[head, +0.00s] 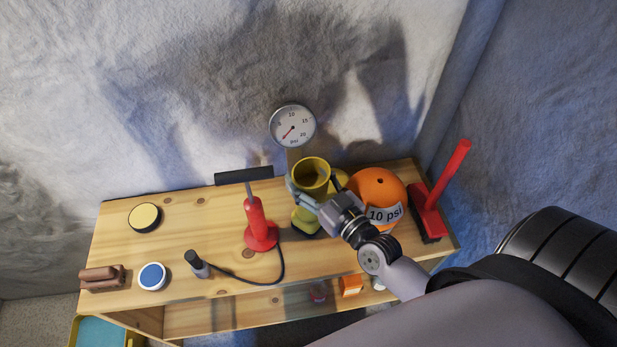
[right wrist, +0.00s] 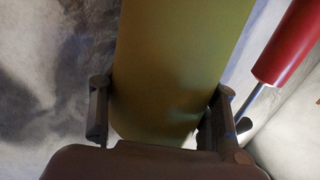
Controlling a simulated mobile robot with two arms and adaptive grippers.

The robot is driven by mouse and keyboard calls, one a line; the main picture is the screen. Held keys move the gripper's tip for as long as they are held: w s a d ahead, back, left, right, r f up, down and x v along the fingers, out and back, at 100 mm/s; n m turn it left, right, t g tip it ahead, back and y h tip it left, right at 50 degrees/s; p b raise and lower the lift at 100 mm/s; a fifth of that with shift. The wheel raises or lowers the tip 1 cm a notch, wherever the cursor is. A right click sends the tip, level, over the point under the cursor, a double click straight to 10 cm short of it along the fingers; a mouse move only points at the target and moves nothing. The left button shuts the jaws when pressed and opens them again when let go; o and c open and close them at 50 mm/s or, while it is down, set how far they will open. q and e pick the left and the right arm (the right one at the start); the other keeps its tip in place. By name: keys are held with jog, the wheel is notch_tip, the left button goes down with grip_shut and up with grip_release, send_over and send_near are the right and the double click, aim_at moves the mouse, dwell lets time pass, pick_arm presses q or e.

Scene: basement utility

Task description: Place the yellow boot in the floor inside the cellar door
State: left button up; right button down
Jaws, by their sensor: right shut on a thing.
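The yellow boot (head: 311,172) stands upright on the wooden bench, with its open top facing up. In the head view my right gripper (head: 305,198) reaches in from the right and is shut on the boot's shaft, partly hiding it. In the right wrist view the boot (right wrist: 175,70) fills the space between the two fingers of my right gripper (right wrist: 160,112). Another yellow boot shape shows just behind it, partly hidden. I cannot tell whether the held boot touches the bench. My left gripper is not in view. The cellar door is not in view.
The bench (head: 200,225) also holds a red pump (head: 257,225), an orange ball (head: 377,188), a red-handled brush (head: 430,205), a round tin (head: 145,217) and a brown brush (head: 101,278). A pressure gauge (head: 293,127) stands behind the boot. A rough wall rises behind.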

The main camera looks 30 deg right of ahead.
aim_at(321, 195)
jog(key=c, duration=0.6)
grip_release()
jog(key=shift+f, duration=0.1)
jog(key=shift+o, duration=0.2)
jog(key=s+d+b, duration=0.1)
jog(key=s+b, duration=0.1)
jog(key=s, duration=0.9)
jog(key=shift+s+d, duration=0.3)
jog(key=shift+d, duration=0.05)
jog(key=shift+o, duration=0.4)
jog(key=s, duration=0.4)
jog(key=s+d+f, duration=0.1)
jog(key=shift+s+p, duration=0.3)
jog(key=shift+s, duration=0.1)
jog(key=w, duration=0.4)
jog(key=w+a+p, duration=0.1)
jog(key=w, duration=0.3)
jog(key=w+a+p, duration=0.1)
jog(key=w, duration=0.3)
jog(key=shift+w+a+r+p, duration=0.1)
jog(key=shift+w+p, duration=0.1)
jog(key=shift+w, duration=0.65)
jog(key=shift+w+a+p, duration=0.15)
jog(key=shift+w, duration=0.65)
jog(key=shift+w+a+r+p, duration=0.1)
jog(key=shift+w+p, duration=0.1)
jog(key=shift+w, duration=0.65)
